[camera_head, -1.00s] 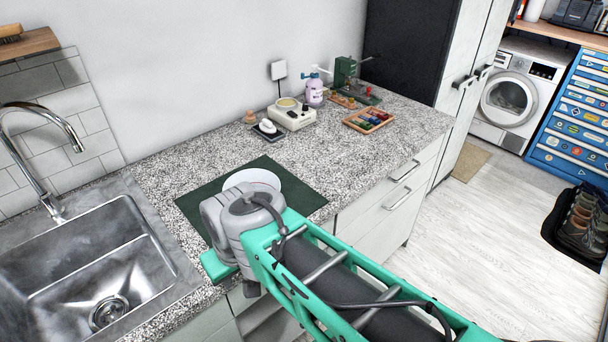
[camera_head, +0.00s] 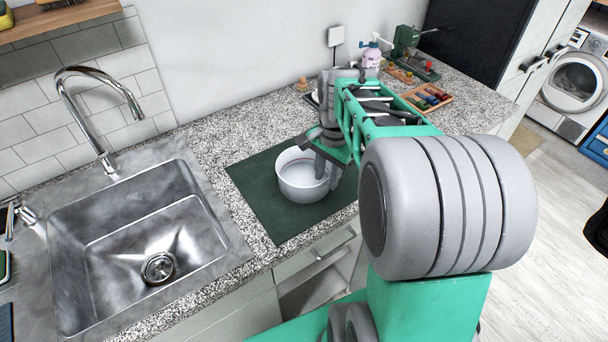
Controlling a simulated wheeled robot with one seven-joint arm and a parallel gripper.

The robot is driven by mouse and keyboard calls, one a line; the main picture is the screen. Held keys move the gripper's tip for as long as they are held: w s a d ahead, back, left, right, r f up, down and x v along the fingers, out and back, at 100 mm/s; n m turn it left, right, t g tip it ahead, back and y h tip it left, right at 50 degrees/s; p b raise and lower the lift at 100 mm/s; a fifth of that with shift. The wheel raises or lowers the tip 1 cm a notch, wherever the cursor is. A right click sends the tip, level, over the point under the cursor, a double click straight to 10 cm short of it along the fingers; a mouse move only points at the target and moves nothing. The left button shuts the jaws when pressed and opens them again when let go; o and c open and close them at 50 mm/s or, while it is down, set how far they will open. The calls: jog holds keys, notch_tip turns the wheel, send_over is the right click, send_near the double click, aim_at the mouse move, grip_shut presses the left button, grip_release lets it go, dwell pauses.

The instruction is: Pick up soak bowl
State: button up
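The soak bowl (camera_head: 298,184) is a round white bowl, upright on a dark green mat (camera_head: 265,205) on the speckled counter. My gripper (camera_head: 328,173) reaches down at the bowl's right side, its fingers pointing at the counter. The two grey fingers stand apart at the right rim, one seeming to be inside the bowl and the other outside. The bowl appears to rest on the mat. Whether a finger touches the bowl wall cannot be told. My wrist and arm hide part of the counter behind the bowl.
A steel sink (camera_head: 140,240) with a tall chrome tap (camera_head: 88,110) lies left of the mat. Behind my gripper are a purple-white bottle (camera_head: 371,57), a tray of coloured items (camera_head: 427,97) and a green press (camera_head: 408,42). A drawer front is below the counter edge.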

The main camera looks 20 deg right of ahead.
aim_at(324, 196)
notch_tip(324, 196, down, 4)
jog(key=shift+w+f+p, duration=0.1)
jog(key=shift+f+p, duration=0.05)
jog(key=shift+p, duration=0.2)
jog(key=shift+c, duration=0.3)
grip_shut()
dwell(0.8)
